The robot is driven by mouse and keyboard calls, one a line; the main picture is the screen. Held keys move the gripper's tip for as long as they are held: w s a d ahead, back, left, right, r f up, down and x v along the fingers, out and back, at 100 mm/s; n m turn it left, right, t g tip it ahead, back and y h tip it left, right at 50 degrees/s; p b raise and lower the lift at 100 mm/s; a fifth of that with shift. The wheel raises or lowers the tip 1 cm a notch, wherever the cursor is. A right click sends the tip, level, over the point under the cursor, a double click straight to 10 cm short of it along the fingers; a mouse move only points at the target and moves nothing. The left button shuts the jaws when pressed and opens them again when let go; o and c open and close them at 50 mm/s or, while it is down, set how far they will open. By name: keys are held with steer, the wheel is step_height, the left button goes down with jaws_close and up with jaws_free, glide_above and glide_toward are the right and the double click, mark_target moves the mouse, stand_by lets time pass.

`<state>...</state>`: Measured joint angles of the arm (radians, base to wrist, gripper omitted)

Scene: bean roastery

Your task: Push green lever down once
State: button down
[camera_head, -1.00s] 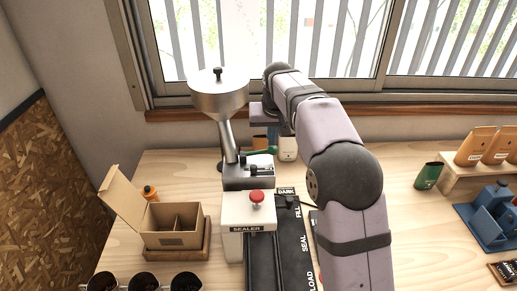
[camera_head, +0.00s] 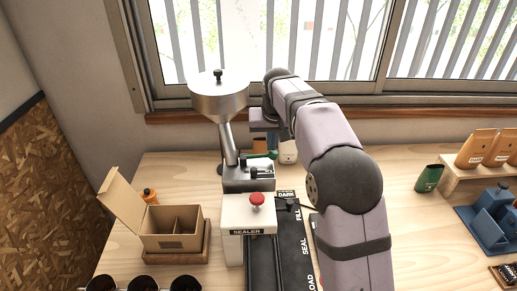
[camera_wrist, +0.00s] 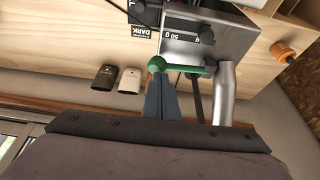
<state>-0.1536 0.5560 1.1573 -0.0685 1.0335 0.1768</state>
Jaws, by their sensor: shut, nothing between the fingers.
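The green lever (camera_head: 260,156) sticks out to the right from the metal dispenser block (camera_head: 249,176) under the steel hopper (camera_head: 218,94). In the wrist view, its round green knob (camera_wrist: 157,64) and green bar (camera_wrist: 187,69) show beside the block. My gripper (camera_wrist: 158,82) is shut and empty. Its fingertips are at the lever's knob end and seem to touch it or lie just above it; the exact contact is unclear. In the head view, my forearm and wrist partly hide the gripper (camera_head: 272,146).
A sealer (camera_head: 247,214) with a red knob stands in front of the dispenser, beside a dark labelled track (camera_head: 290,235). An open carton (camera_head: 172,240) is at left. Pouches (camera_head: 476,148) and a blue stand (camera_head: 492,217) are at right. The window is behind.

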steer(key=shift+r+p, duration=2.6)
steer(key=shift+r, duration=0.15)
steer(key=shift+f, duration=0.1)
steer(key=s+d+f+g+b, duration=0.1)
steer(key=s+f, duration=0.5)
steer(key=s, duration=0.6)
steer(key=s+d+f+g+b, duration=0.1)
steer(key=s+d+f, duration=0.3)
steer(key=s, duration=0.8)
steer(key=s+d+f+g+b, duration=0.1)
steer(key=s+d+f+g, duration=0.1)
steer(key=s+f, duration=0.6)
steer(key=s, duration=0.4)
steer(key=shift+s+d+g, duration=0.15)
steer(key=shift+d+g, duration=0.1)
steer(key=shift+g, duration=0.05)
